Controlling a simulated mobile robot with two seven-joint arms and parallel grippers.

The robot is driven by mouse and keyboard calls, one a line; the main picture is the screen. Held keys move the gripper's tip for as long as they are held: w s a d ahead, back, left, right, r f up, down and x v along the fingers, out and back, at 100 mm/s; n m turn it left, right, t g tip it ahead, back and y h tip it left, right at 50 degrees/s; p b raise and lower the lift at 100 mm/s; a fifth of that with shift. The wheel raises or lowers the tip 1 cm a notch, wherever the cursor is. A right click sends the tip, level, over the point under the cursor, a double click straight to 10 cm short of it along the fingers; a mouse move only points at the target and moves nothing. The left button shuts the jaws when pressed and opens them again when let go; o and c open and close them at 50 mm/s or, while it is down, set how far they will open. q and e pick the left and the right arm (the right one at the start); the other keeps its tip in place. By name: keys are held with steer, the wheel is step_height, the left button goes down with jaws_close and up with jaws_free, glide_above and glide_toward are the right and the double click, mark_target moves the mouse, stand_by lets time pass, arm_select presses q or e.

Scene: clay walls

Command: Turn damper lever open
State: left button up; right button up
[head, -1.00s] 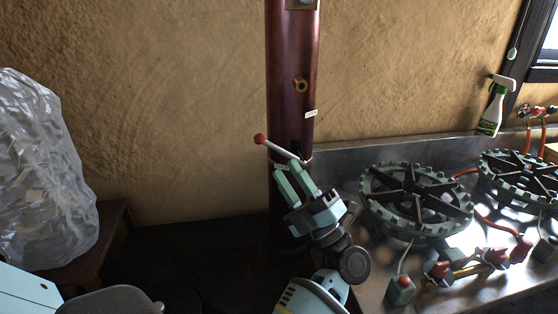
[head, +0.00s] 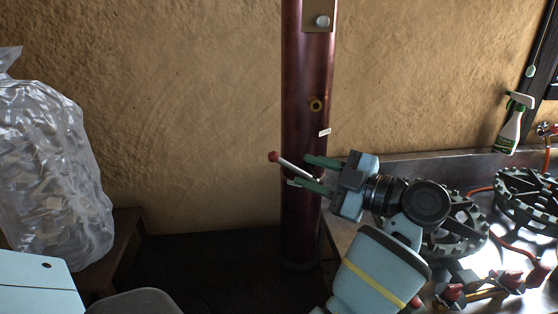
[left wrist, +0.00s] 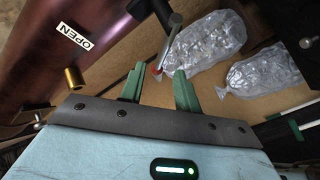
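The damper lever (head: 286,165) is a pale rod with a red knob on a dark red pipe (head: 305,60). It tilts up and to the left, knob at its outer end. My left gripper (head: 299,170) reaches in from the right, its green fingers apart around the rod in the picture. In the left wrist view the lever (left wrist: 168,48) and its red knob show between the open fingertips (left wrist: 159,70); I cannot tell whether they touch. A white label reading OPEN (left wrist: 77,38) and a brass peg (left wrist: 74,78) are on the pipe. My right gripper is not in view.
A clear plastic bag (head: 50,170) stands on a brown wooden stand at the left. At the right, a metal counter holds black burner rings (head: 530,195), red valves and a spray bottle (head: 515,122). The wall left of the pipe is bare.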

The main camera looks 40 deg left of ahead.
mark_target(289, 165)
arm_select(q)
steer(key=shift+s+a+p, duration=0.15)
steer(key=shift+s+a, duration=0.05)
steer(key=shift+a, duration=1.1)
steer(key=shift+s+a+p, duration=0.2)
steer(key=shift+a, duration=1.1)
steer(key=shift+s+a+p, duration=0.15)
steer(key=shift+s+a, duration=0.05)
steer(key=shift+a, duration=1.1)
jaws_close()
